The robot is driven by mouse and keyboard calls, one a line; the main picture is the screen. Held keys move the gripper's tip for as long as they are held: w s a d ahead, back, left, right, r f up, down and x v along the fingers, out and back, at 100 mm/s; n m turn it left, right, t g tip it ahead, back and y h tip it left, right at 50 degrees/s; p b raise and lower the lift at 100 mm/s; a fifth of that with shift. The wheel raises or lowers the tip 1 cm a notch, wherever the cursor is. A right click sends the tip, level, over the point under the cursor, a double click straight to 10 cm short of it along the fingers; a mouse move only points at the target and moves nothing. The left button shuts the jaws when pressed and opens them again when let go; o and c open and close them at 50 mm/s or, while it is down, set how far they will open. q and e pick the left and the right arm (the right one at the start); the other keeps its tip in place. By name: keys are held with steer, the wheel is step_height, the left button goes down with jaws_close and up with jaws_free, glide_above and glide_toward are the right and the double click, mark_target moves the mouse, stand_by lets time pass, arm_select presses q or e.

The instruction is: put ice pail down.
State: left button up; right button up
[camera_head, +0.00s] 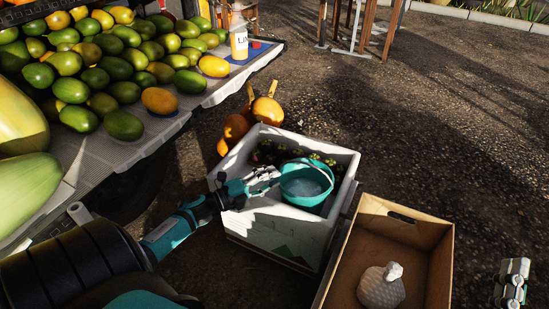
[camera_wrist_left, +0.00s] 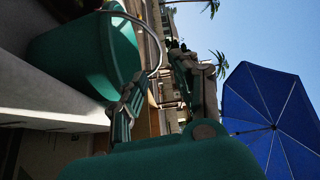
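The ice pail (camera_head: 305,197) is a teal bucket with pale ice inside, sitting in the white box (camera_head: 333,240) near its right side. My left gripper (camera_head: 268,178) is at the pail's left side in the head view. In the left wrist view the pail (camera_wrist_left: 85,60) is at upper left, and its thin metal handle (camera_wrist_left: 158,38) arcs towards the finger tips. The two fingers of my left gripper (camera_wrist_left: 163,78) stand apart there, with a gap between them. Whether they touch the handle is unclear. My right gripper (camera_head: 513,283) shows only partly at the lower right edge.
A brown carton (camera_head: 436,268) with a pale textured object (camera_head: 380,289) stands right of the white box. Orange gourds (camera_head: 238,128) lie behind it. The fruit stand (camera_head: 225,86) with mangoes is at upper left, a bottle (camera_head: 239,42) on it. Ground at right is clear.

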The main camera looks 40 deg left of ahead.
arm_select(q)
steer(key=shift+s, duration=0.15)
steer(key=shift+d, duration=0.25)
steer(key=s+d+r+n+t, duration=0.2)
steer(key=d+r+n, duration=0.35)
steer(key=d, duration=0.45)
steer(key=s+d+r+n+t, duration=0.1)
steer(key=d+r+n, duration=0.4)
steer(key=d, duration=0.5)
steer(key=s+d+r+n+t, duration=0.1)
steer(key=s+d+r+n, duration=0.2)
steer(key=r, duration=0.3)
steer(key=s+d+r+n+t, duration=0.1)
steer(key=s+d+r+n, duration=0.1)
steer(key=r, duration=0.5)
steer(key=shift+s+d+n, duration=0.4)
steer(key=shift+d+n, duration=0.35)
steer(key=shift+n, duration=0.3)
